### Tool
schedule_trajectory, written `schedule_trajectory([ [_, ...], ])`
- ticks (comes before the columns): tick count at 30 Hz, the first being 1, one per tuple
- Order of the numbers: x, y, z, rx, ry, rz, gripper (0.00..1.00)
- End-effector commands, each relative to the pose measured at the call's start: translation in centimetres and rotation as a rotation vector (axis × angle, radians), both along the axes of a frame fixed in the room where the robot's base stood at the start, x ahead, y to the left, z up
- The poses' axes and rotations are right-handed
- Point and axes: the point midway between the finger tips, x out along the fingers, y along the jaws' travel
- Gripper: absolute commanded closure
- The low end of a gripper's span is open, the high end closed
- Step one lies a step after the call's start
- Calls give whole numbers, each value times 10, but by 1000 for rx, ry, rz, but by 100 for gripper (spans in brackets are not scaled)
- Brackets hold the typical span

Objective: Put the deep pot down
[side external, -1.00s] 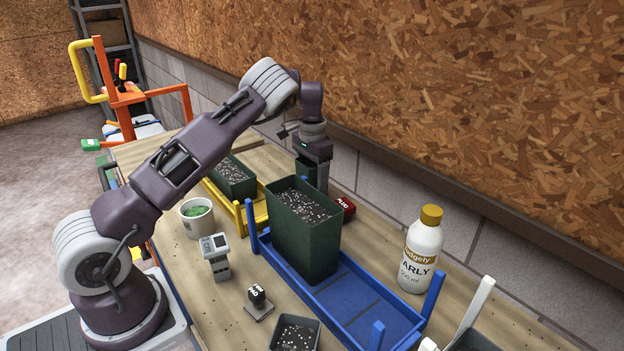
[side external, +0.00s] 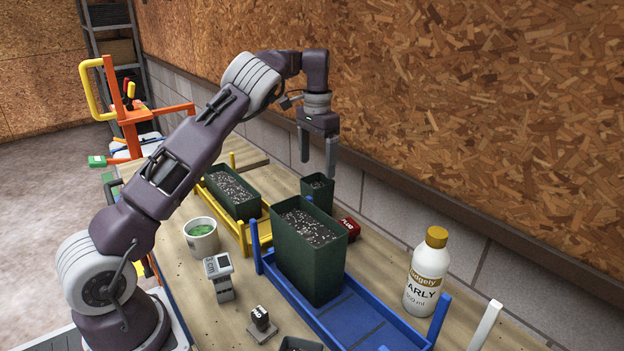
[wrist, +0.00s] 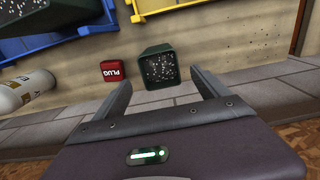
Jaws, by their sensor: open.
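A narrow dark green pot (side external: 317,190) with speckled soil stands upright near the wall, behind a larger tall green pot (side external: 310,255). The larger pot is full of soil and stands in the blue tray (side external: 365,330). I cannot tell for certain which of the two is the deep pot. My gripper (side external: 318,167) is open and empty above the narrow pot, fingers pointing down. In the wrist view, the narrow pot (wrist: 159,68) lies ahead between the open fingers, apart from both. The larger pot hides the narrow pot's base in the side view.
A red PLUG block (side external: 349,228) sits beside the narrow pot. A long green planter (side external: 232,192) is in the yellow rack (side external: 262,222). A white bottle (side external: 426,275) stands right of the blue tray. A white tub (side external: 201,238) and a grey meter (side external: 219,275) stand left.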

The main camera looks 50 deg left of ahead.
Motion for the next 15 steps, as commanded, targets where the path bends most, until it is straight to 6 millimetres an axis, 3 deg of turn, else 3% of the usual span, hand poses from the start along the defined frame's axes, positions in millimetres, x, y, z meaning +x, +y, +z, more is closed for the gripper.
schedule_trajectory([
  [5,-2,-3,12,-7,-14,13,15],
  [8,-18,-17,49,-42,-74,78,15],
  [11,-55,-52,100,-106,-154,151,15],
  [14,-109,-101,139,-158,-221,174,15],
  [15,-136,-122,149,-169,-245,169,15],
])
